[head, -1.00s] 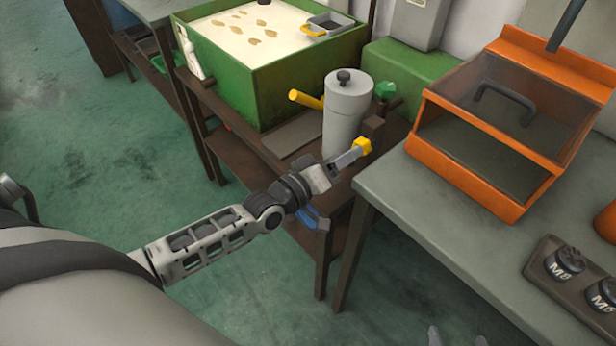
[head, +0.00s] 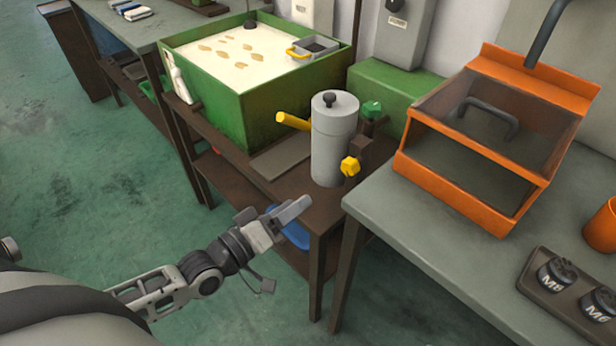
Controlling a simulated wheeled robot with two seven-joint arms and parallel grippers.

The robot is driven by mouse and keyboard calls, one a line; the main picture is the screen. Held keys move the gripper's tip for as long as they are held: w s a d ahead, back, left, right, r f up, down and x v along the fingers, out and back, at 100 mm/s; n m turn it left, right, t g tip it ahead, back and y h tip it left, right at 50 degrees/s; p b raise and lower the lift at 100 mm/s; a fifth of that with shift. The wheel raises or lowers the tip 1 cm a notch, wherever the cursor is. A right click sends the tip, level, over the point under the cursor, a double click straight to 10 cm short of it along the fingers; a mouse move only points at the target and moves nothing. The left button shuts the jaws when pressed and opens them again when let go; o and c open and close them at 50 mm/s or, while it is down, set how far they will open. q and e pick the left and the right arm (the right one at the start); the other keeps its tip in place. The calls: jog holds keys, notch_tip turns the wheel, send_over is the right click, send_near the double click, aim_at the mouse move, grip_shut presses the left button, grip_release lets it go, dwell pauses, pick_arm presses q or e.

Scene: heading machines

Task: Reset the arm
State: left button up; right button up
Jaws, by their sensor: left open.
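My left arm comes in from the lower left in the head view. Its gripper (head: 292,210) is open and empty, just in front of the dark wooden stand (head: 290,188). It is apart from the grey cylinder (head: 331,145) with the black knob and from the yellow knob (head: 350,166) low on that cylinder's right side. The gap between the fingers is hard to see from this angle. My right gripper does not show.
A green tank (head: 225,105) of pale liquid and a yellow handle (head: 293,121) lie behind. At right, a grey table (head: 400,225) carries an orange box (head: 455,182) with a clear lid and a dark tray of labelled parts (head: 535,300). Green floor is free at left.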

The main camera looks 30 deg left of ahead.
pick_arm(q)
jog(key=s+d+f+m+g+y, duration=0.3)
jog(key=s+d+f+m+g, duration=0.3)
jog(key=s+d+f+m, duration=0.1)
notch_tip(320, 180, down, 2)
jog(key=s+m, duration=0.1)
jog(key=s, duration=0.2)
jog(key=shift+f+m+g, duration=0.25)
jog(key=shift+m+g, duration=0.05)
jog(key=shift+d, duration=0.15)
